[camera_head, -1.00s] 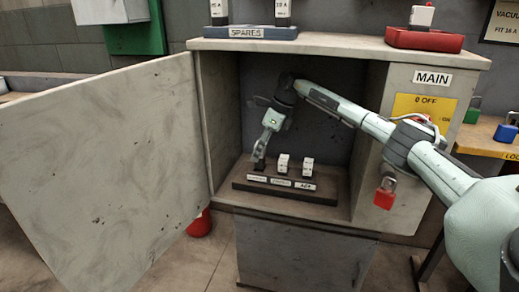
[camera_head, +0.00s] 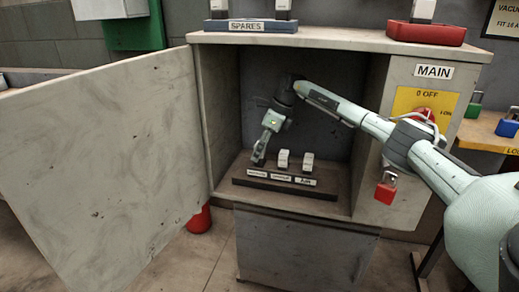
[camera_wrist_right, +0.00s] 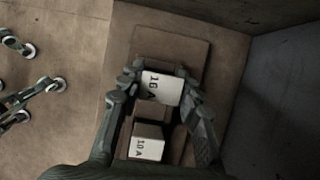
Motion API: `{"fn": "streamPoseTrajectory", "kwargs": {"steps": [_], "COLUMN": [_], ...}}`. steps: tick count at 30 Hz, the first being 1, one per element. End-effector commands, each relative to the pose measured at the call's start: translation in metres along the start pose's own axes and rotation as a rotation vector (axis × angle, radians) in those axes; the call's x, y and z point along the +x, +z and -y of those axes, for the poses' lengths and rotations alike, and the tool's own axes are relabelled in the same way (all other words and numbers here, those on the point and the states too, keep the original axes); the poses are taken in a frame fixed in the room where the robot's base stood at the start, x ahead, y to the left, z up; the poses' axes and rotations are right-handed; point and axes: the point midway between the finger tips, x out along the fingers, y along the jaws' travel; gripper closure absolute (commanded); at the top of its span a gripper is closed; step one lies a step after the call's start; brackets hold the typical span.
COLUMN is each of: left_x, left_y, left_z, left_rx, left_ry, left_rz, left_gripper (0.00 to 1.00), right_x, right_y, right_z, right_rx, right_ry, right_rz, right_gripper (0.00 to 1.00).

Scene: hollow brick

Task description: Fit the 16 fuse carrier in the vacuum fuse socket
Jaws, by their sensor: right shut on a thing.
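My right gripper (camera_head: 259,160) is inside the open grey cabinet, at the left end of the dark fuse block (camera_head: 285,190). It points down over the leftmost place, whose label is too small to read. In the right wrist view my right gripper (camera_wrist_right: 158,88) is shut on a white fuse carrier (camera_wrist_right: 160,88), which appears to read 16 A. The carrier's lower end and its seating in the socket are hidden. Two white carriers, the middle one (camera_head: 283,158) and the right one (camera_head: 307,161), stand upright on the block. My left gripper is not in view.
The cabinet door (camera_head: 100,150) stands open at left. The cabinet's right wall carries the MAIN switch panel and a red padlock (camera_head: 386,192). On top are the SPARES rack (camera_head: 250,27) and a red tray (camera_head: 427,33) with a white-topped piece. A red container (camera_head: 199,220) is below.

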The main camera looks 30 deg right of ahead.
Motion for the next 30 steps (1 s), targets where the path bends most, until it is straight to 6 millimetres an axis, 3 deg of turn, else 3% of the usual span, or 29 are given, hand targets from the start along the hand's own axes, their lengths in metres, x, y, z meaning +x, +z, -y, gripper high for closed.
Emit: {"fn": "streamPoseTrajectory", "kwargs": {"steps": [29, 30], "left_x": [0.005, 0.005], "left_y": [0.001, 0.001], "left_z": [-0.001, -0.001], "left_rx": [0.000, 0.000], "left_ry": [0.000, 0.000], "left_rz": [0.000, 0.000], "left_gripper": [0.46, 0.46], "right_x": [0.012, 0.012], "right_y": [-0.005, -0.005], "right_z": [0.000, 0.000], "right_rx": [0.000, 0.000], "right_ry": [0.000, 0.000], "right_rz": [0.000, 0.000], "right_gripper": [0.98, 0.61]}}
